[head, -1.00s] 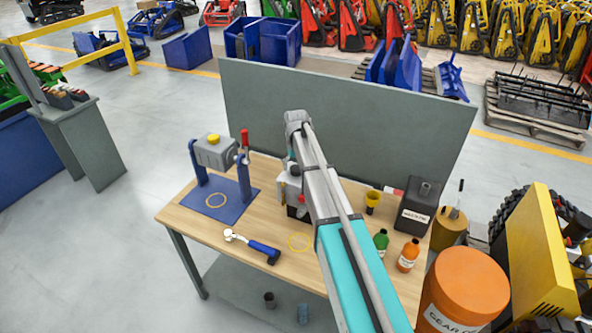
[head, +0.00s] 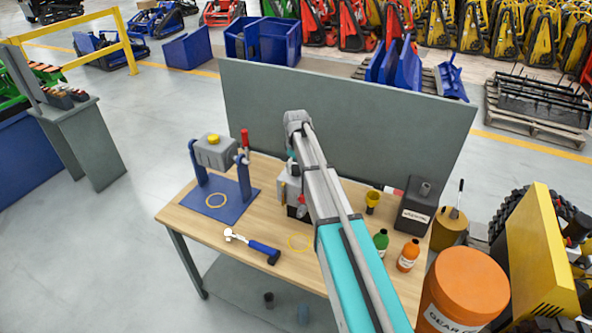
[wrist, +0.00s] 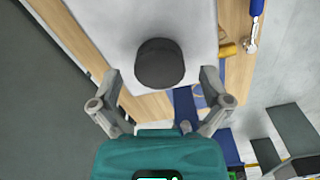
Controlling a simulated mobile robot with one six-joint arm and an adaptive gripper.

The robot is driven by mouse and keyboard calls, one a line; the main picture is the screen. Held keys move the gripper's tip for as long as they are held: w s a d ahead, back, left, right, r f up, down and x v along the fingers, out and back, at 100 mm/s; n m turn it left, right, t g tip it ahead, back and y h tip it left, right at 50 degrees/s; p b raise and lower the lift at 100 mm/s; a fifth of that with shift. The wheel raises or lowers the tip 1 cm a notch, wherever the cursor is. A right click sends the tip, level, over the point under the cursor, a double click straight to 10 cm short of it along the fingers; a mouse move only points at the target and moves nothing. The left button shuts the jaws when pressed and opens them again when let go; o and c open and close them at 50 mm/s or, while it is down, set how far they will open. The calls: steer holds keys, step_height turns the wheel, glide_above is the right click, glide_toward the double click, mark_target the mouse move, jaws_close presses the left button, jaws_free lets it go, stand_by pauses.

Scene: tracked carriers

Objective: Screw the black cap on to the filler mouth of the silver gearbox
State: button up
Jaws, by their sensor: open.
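In the wrist view, the black cap (wrist: 160,62) stands on the flat top of a pale block (wrist: 105,25). My gripper (wrist: 160,76) is open, with one finger on each side of the cap's near edge and a gap on both sides. In the head view, my arm hides the cap, and the pale block (head: 290,190) shows only in part beside it. A silver-grey housing, seemingly the gearbox (head: 213,154), is held on a blue stand (head: 243,182) at the left of the table. A yellow round piece (head: 213,138) is on its top. I cannot make out a filler mouth.
A grey panel (head: 400,130) rises behind. The table between stand and hammer is clear.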

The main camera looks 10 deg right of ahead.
steer(key=shift+n, duration=1.6)
steer(key=c, duration=1.1)
steer(key=shift+m, duration=0.3)
steer(key=m, duration=0.6)
steer(key=shift+m, duration=1.6)
